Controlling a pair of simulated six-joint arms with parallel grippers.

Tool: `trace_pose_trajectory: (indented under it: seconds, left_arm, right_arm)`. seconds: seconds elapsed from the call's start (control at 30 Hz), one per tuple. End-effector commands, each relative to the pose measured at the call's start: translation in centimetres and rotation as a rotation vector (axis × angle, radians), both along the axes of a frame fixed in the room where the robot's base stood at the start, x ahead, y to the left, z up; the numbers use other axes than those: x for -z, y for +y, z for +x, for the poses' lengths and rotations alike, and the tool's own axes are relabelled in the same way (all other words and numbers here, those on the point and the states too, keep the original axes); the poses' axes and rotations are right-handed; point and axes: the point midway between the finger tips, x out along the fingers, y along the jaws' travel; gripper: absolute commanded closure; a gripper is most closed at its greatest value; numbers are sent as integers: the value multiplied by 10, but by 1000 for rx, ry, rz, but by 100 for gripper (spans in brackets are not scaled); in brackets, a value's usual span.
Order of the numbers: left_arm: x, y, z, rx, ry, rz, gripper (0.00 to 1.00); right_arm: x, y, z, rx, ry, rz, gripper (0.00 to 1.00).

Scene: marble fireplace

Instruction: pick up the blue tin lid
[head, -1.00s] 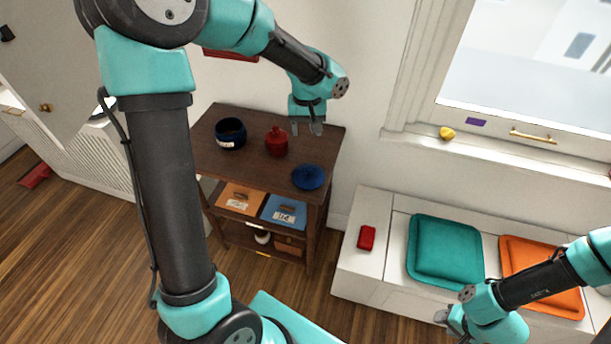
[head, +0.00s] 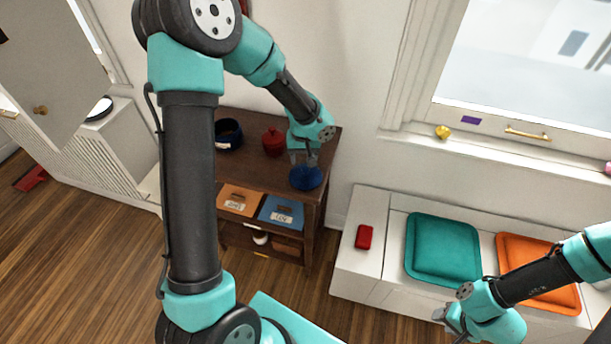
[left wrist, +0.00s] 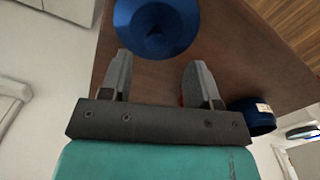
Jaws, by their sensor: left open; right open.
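The blue tin lid (head: 306,178) lies on top of the dark wooden shelf unit, near its front right corner. In the left wrist view the lid (left wrist: 157,26) is a round blue disc with a small knob at its middle, just beyond the fingertips. My left gripper (head: 304,160) is open above and just behind the lid; its fingers (left wrist: 157,62) are apart with nothing clearly between them. Whether they touch the lid cannot be told. My right gripper (head: 447,322) is at the lower right, away from the shelf, and holds nothing visible.
A blue tin (head: 228,134) without a lid and a red lidded pot (head: 273,142) stand on the same shelf top (head: 255,168). An orange box (head: 238,199) and a blue box (head: 281,212) sit below. A red item (head: 364,237) lies on the white bench.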

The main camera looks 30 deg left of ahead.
Motion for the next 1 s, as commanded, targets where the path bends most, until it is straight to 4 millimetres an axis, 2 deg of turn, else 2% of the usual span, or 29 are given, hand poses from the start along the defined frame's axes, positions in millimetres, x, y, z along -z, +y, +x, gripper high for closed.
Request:
trace_pose_trajectory:
  seconds: [0.1, 0.47, 0.8, 1.0]
  left_arm:
    - [7, 0, 0, 1, -1, -1, 44]
    - [9, 0, 0, 1, 0, 0, 44]
    - [50, -3, 2, 1, 3, 1, 44]
    - [59, -4, 2, 0, -1, -1, 44]
  right_arm:
    - [0, 0, 0, 0, 0, 0, 57]
    - [0, 0, 0, 0, 0, 0, 57]
    - [0, 0, 0, 0, 0, 0, 57]
    - [0, 0, 0, 0, 0, 0, 57]
